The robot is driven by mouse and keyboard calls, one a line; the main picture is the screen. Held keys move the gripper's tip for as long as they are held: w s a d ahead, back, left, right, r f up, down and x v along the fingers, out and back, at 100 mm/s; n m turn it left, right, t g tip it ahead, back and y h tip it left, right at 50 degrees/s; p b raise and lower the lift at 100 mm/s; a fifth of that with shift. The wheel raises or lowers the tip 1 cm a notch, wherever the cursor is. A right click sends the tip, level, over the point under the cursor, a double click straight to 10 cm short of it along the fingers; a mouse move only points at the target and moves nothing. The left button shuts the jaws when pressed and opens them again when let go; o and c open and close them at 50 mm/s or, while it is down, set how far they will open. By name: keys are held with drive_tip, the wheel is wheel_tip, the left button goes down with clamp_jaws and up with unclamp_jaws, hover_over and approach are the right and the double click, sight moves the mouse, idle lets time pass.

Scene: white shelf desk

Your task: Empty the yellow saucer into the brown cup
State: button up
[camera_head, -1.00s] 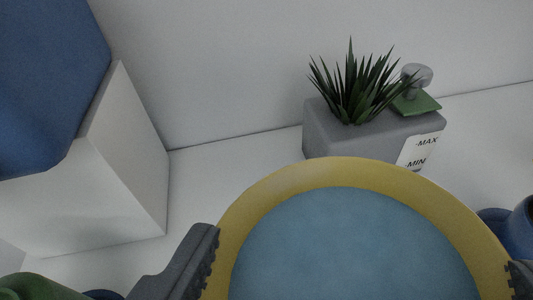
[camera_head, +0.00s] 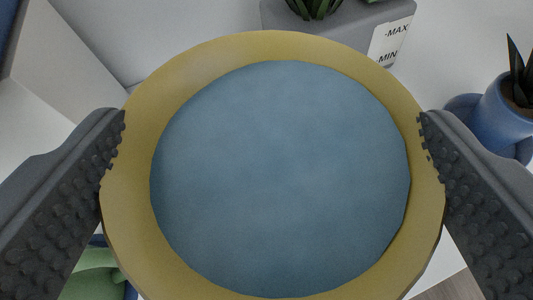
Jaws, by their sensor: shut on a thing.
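The yellow saucer (camera_head: 133,222) fills the middle of the view, with a flat blue-grey surface (camera_head: 282,178) inside its rim; whether that is liquid or part of the saucer I cannot tell. My gripper (camera_head: 271,130) is shut on the saucer, with one dark ridged finger against its left side and one against its right. The saucer is held in front of the camera and hides much of the desk below. No brown cup can be made out in view.
A grey planter (camera_head: 345,32) with a spiky plant and a MAX/MIN label stands at the back. A blue pot (camera_head: 501,115) with a plant is at the right. A green object (camera_head: 95,272) shows at lower left, partly hidden. A white block (camera_head: 75,60) is at upper left.

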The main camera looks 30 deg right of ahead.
drive_tip(key=shift+s+d+f+m+y+b, duration=0.15)
drive_tip(key=shift+f+m+y+b, duration=0.35)
drive_tip(key=shift+b, duration=1.15)
drive_tip(key=shift+b, duration=0.65)
drive_tip(key=shift+f, duration=0.2)
drive_tip(key=shift+f+b, duration=0.15)
drive_tip(key=shift+b, duration=0.55)
drive_tip(key=shift+m, duration=0.3)
drive_tip(key=shift+d+f+y+b, duration=0.1)
drive_tip(key=shift+y+b, duration=0.2)
drive_tip(key=shift+b, duration=0.15)
